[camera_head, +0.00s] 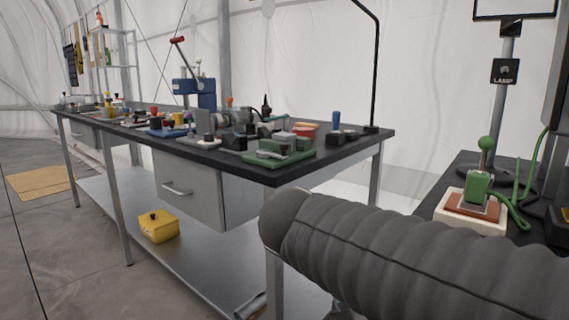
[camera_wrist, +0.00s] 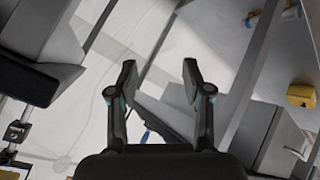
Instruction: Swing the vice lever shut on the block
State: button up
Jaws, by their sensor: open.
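A low green vice-like fixture (camera_head: 279,151) sits at the near right corner of the long bench; its lever and any block in it are too small to make out. A second green device (camera_head: 478,188) with a green ball-topped lever (camera_head: 486,145) stands upright on a red and cream base on the right table. I cannot tell for sure which is the vice. My gripper (camera_wrist: 160,76) is open and empty in the wrist view, its fingers apart over the floor and the bench edge. It is not visible in the head view, where only my grey arm shows.
The dark-topped bench (camera_head: 335,150) is crowded with small fixtures and a blue press (camera_head: 194,92) with a red-tipped lever. A yellow box (camera_head: 158,226) is on its lower shelf. Open floor lies left.

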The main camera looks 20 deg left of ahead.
jog(key=w+a+r+m+t+b, duration=0.25)
jog(key=a+r+t, duration=0.25)
jog(key=a+r, duration=0.5)
jog(key=m+t, duration=0.3)
jog(key=m, duration=0.1)
send_near(282, 149)
jog(key=w, duration=0.3)
jog(key=w+d+p, duration=0.1)
jog(key=w, duration=0.3)
jog(key=w+p, duration=0.1)
jog(key=w, duration=0.3)
jog(key=shift+d+f, duration=0.1)
jog(key=shift+d, duration=0.25)
jog(key=shift+c, duration=0.2)
grip_shut()
